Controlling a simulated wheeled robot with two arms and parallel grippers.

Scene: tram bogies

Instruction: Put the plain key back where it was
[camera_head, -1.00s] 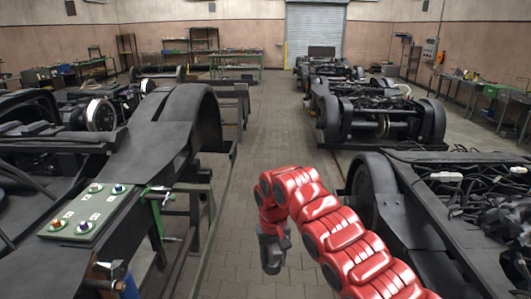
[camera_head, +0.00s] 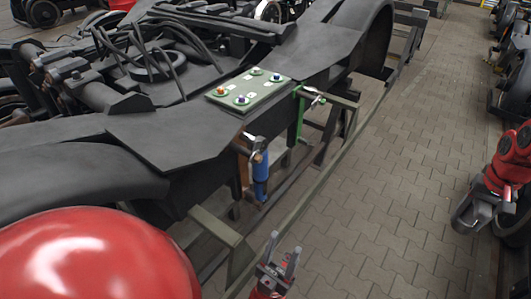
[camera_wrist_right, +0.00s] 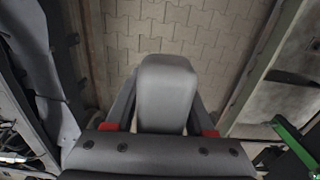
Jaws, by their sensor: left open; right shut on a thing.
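A green panel (camera_head: 249,89) with orange, blue and paler knobs lies on the dark bogie frame. A silver fitting (camera_head: 254,143) sits on a brown bracket at the frame's side, and another silver fitting (camera_head: 313,98) sits at a green bracket. I cannot tell whether either is a key. My left gripper (camera_head: 283,246) is open and empty, pointing up near the bottom, below the fittings. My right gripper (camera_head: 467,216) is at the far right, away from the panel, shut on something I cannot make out.
A grey rail (camera_head: 300,215) runs along the frame's side. The paved aisle (camera_head: 400,190) between the bogies is clear. Another bogie (camera_head: 512,80) stands at the right edge.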

